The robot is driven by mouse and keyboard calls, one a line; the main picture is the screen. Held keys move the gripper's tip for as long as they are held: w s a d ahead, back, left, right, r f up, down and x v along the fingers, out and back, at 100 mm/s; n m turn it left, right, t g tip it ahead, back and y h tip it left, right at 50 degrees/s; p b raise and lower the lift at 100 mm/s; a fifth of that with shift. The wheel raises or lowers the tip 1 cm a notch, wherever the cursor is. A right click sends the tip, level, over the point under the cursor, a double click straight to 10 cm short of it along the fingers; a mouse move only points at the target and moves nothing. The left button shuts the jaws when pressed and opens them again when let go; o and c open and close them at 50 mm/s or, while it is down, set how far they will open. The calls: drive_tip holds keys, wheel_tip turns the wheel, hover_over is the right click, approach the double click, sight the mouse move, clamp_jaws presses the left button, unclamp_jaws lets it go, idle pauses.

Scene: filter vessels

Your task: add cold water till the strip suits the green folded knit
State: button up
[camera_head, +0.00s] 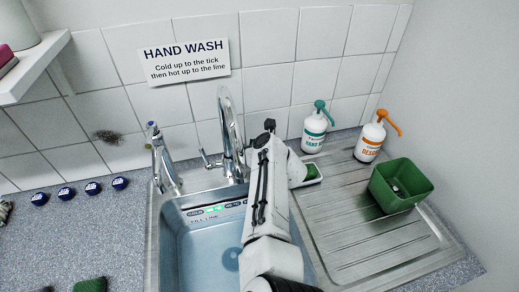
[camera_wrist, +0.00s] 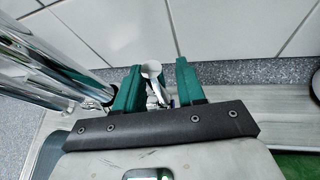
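In the head view the sink (camera_head: 196,262) holds bluish water. A dark strip (camera_head: 232,205) on its back wall shows a green patch left of centre; its small lettering is mostly unreadable. A green folded knit (camera_head: 91,285) lies on the counter at the lower left. A chrome tap with a blue mark (camera_head: 163,160) stands at the left, and a tall chrome tap (camera_head: 229,130) stands behind the sink. My gripper (camera_wrist: 157,85) has its green fingers apart in the wrist view, around a pale round-ended piece (camera_wrist: 152,70), with a gap at the right finger.
The wall sign (camera_head: 185,62) reads "HAND WASH, Cold up to the tick then hot up to the line". Two pump bottles (camera_head: 314,132) (camera_head: 370,140) and a green tub (camera_head: 400,187) stand around the drainboard (camera_head: 345,225). Several dark-blue caps (camera_head: 93,188) lie left.

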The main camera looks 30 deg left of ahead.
drive_tip(key=p+v, duration=0.2)
drive_tip(key=v, duration=0.8)
drive_tip(key=shift+d, duration=0.15)
idle(0.5)
